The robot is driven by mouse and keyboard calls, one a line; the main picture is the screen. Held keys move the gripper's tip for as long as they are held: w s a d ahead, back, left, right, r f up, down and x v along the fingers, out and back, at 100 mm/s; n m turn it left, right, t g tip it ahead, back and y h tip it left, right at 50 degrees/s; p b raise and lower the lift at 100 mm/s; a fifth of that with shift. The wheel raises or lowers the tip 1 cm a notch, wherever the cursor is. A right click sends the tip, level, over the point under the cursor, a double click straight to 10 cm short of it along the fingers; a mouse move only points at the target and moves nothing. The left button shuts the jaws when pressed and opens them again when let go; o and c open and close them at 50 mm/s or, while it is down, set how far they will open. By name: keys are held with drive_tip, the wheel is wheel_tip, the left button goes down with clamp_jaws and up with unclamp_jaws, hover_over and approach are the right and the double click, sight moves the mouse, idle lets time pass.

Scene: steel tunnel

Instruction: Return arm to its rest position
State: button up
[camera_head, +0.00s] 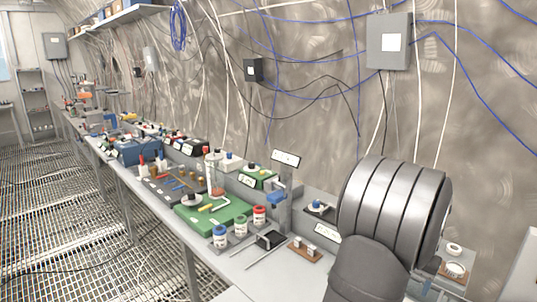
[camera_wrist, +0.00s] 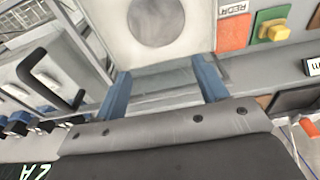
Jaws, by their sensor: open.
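My gripper (camera_wrist: 160,68) shows in the wrist view as two blue fingers spread wide apart. It is open, and nothing is held between the fingers. Beyond the fingertips is a white panel with a round grey disc (camera_wrist: 156,20); I cannot tell how far away it is. In the head view a large ribbed grey part of my arm fills the lower right, over the near end of the bench. My gripper does not show in that view.
In the head view a long bench holds a green board (camera_head: 211,213), small jars (camera_head: 260,215) and a blue box (camera_head: 139,150). A grey wall box (camera_head: 389,41) and cables hang behind. A black handle (camera_wrist: 50,80) is left of my fingers in the wrist view.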

drive_tip(key=shift+w+f, duration=0.1)
drive_tip(key=shift+f, duration=1.9)
drive_tip(key=o, duration=0.7)
drive_tip(key=shift+o, duration=0.2)
drive_tip(key=s+d+r+g+y, duration=0.1)
drive_tip(key=s+d+r, duration=0.55)
drive_tip(key=r, duration=0.25)
drive_tip(key=s+d+r, duration=0.6)
drive_tip(key=s+r, duration=0.1)
drive_tip(key=r, duration=0.3)
wheel_tip(320, 180, down, 9)
drive_tip(key=shift+a+f, duration=0.15)
drive_tip(key=shift+f, duration=0.05)
wheel_tip(320, 180, up, 10)
